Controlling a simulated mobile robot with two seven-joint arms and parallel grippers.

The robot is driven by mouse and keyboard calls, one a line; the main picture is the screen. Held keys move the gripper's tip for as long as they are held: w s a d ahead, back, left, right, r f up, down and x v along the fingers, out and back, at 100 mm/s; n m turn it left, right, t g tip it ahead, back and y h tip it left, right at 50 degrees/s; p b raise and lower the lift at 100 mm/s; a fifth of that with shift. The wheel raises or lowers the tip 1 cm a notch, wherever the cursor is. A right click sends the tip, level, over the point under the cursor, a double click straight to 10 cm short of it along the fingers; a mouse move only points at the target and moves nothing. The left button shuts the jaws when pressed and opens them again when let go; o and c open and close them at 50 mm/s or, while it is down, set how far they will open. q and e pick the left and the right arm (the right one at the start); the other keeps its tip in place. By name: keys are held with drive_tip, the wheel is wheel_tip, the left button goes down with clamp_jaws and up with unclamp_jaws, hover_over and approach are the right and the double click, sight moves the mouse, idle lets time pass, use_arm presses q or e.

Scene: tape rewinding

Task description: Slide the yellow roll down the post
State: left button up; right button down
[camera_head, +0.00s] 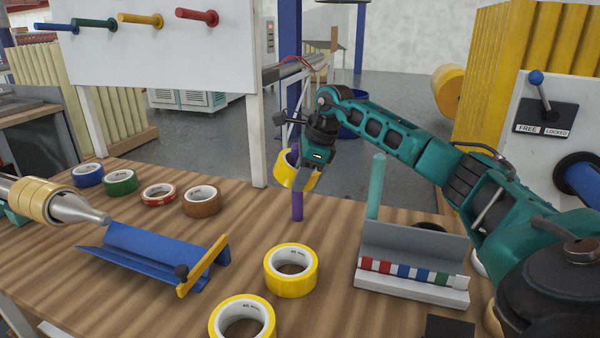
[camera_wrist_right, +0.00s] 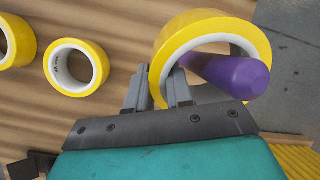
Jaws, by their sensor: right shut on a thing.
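The yellow roll (camera_head: 285,172) is around the purple post (camera_head: 297,205), near its upper end and well above the table. The roll looks tilted. In the right wrist view the post (camera_wrist_right: 240,78) passes through the hole of the roll (camera_wrist_right: 172,40), its rounded top toward the camera. My right gripper (camera_head: 306,180) is shut on the wall of the roll, one finger inside the hole and one outside. Its fingers also show in the right wrist view (camera_wrist_right: 158,86). My left gripper is not in view.
Two yellow rolls lie nearby, one nearer the post (camera_head: 290,283) and one at the front edge (camera_head: 230,312). A blue tray (camera_head: 150,250) stands left. A grey holder (camera_head: 412,285) and a teal post (camera_head: 375,187) stand right. Several smaller rolls lie back left.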

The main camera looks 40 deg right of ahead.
drive_tip(key=shift+f, duration=0.2)
drive_tip(key=c, duration=0.9)
unclamp_jaws()
drive_tip(key=shift+c, duration=0.2)
drive_tip(key=p+v, duration=0.1)
drive_tip(key=v, duration=1.2)
drive_tip(key=shift+p, duration=0.4)
drive_tip(key=shift+s+f, duration=0.1)
